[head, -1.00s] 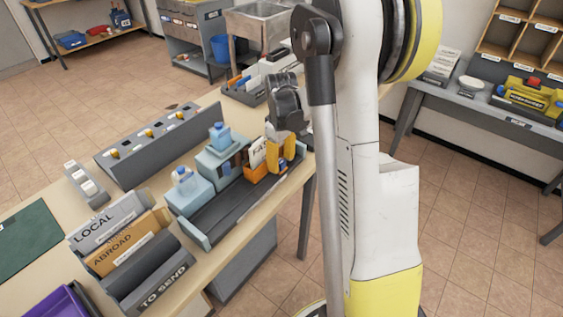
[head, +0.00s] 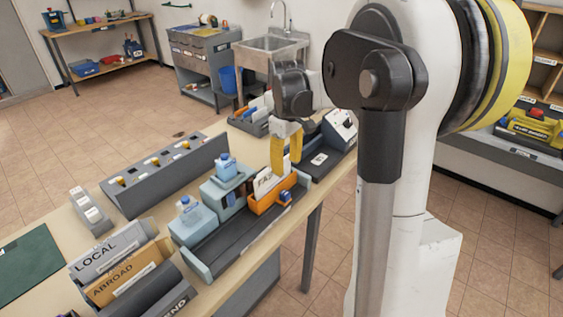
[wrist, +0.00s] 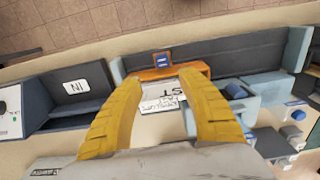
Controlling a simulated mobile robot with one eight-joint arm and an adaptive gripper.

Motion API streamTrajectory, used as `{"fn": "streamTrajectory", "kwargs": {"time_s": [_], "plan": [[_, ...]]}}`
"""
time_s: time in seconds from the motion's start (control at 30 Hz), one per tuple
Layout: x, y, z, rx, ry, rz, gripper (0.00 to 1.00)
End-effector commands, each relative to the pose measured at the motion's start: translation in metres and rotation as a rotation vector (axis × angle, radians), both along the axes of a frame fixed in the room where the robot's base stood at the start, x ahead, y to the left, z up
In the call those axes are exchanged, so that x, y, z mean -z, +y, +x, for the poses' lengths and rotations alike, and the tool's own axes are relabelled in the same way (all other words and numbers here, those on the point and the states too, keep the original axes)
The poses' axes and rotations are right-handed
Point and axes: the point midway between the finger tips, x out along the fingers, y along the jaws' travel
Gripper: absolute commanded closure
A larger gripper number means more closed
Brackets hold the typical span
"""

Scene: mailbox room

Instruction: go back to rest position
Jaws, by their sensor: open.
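My gripper (head: 285,150), with yellow fingers, hangs over the table in the head view, just above and behind the orange holder (head: 272,197). In the wrist view the two fingers (wrist: 161,92) are spread apart with nothing held between them. The orange holder also shows in the wrist view (wrist: 185,71), beyond the fingertips, with a white card (wrist: 163,97) in it seen between the fingers. A small blue item (head: 285,197) sits at the holder's right end.
A grey device (head: 340,130) stands right of the gripper. Tiled floor is open at left.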

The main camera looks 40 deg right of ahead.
Motion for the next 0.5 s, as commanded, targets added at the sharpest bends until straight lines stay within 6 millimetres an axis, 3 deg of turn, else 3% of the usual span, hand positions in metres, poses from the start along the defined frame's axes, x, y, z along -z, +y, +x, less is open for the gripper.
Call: {"fn": "streamTrajectory", "kwargs": {"time_s": [0.3,0.37,0.5], "plan": [[-0.003,0.005,-0.001,0.002,-0.008,-0.003,0.53],[-0.009,0.014,-0.005,0.008,-0.023,-0.009,0.53],[-0.031,0.054,-0.023,0.041,-0.11,-0.034,0.53]]}}
